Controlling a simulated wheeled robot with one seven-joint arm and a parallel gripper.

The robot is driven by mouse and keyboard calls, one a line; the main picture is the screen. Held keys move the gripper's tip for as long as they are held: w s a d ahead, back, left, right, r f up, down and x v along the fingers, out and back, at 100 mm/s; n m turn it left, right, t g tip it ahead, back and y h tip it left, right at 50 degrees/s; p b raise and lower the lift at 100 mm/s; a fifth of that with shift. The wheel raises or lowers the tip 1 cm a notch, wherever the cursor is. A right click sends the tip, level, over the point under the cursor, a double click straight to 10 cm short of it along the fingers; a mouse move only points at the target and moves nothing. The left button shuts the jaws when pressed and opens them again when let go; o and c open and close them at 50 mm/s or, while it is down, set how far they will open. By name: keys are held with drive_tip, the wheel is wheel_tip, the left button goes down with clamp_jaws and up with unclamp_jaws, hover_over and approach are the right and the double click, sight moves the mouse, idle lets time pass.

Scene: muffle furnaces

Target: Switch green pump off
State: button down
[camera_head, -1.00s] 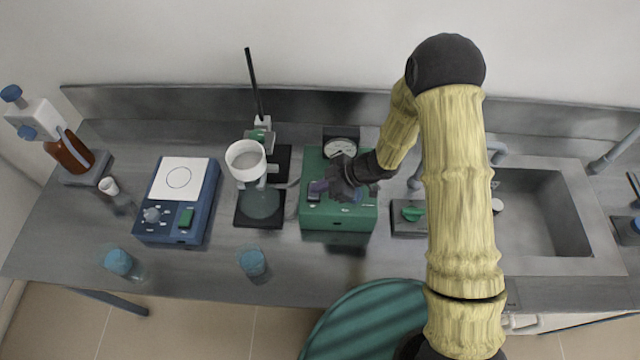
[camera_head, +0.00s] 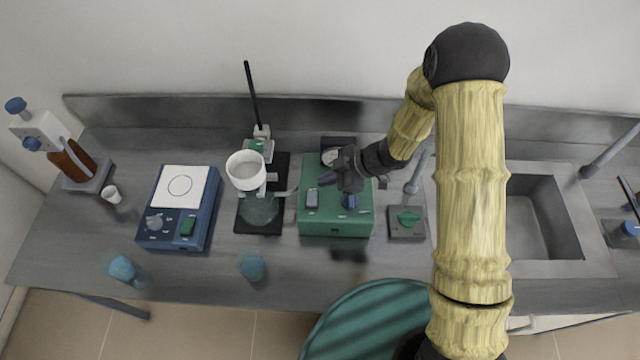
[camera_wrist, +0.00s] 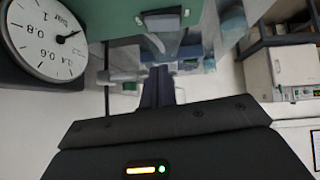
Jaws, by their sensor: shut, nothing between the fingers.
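The green pump (camera_head: 335,226) stands on the bench in the middle of the head view. A grey rocker switch (camera_head: 312,199) sits on the left of its top; in the wrist view the switch (camera_wrist: 163,20) is near the top edge. I cannot tell which way it is tipped. A blue knob (camera_head: 350,201) sits to its right. My gripper (camera_head: 327,179) is shut and empty, above the pump and just behind the switch. Its closed fingers (camera_wrist: 158,88) show in the wrist view, apart from the switch.
A pressure gauge (camera_head: 330,157) stands behind the pump. A filter stand with a white funnel (camera_head: 246,170) is to the left, beside a blue stirrer (camera_head: 172,232). A grey box with a green knob (camera_head: 407,219) and the sink (camera_head: 540,225) are to the right.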

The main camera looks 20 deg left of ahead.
drive_tip(key=w+v, duration=0.1)
drive_tip(key=v, duration=0.5)
drive_tip(key=shift+r+b, duration=0.2)
drive_tip(key=shift+b, duration=0.25)
drive_tip(key=shift+w+d, duration=0.1)
drive_tip(key=w+d+r+m+t+h+b, duration=0.1)
drive_tip(key=w+d+r+m+t+h, duration=0.3)
drive_tip(key=d, duration=0.3)
drive_tip(key=w+d+r+m+t+h+b, duration=0.1)
drive_tip(key=w+d+r+m+t+b, duration=0.2)
drive_tip(key=d+m, duration=0.45)
drive_tip(key=s+d+m+g+h, duration=0.1)
drive_tip(key=s+d+m+h, duration=0.1)
drive_tip(key=s+d+m, duration=0.3)
drive_tip(key=s+d+m+g+h, duration=0.1)
drive_tip(key=s+d+m, duration=0.4)
drive_tip(key=s, duration=0.6)
drive_tip(key=shift+s+d+f+g+h+b, duration=0.2)
drive_tip(key=shift+s+d+g+h+b, duration=0.05)
drive_tip(key=shift+s+g+h+b, duration=0.15)
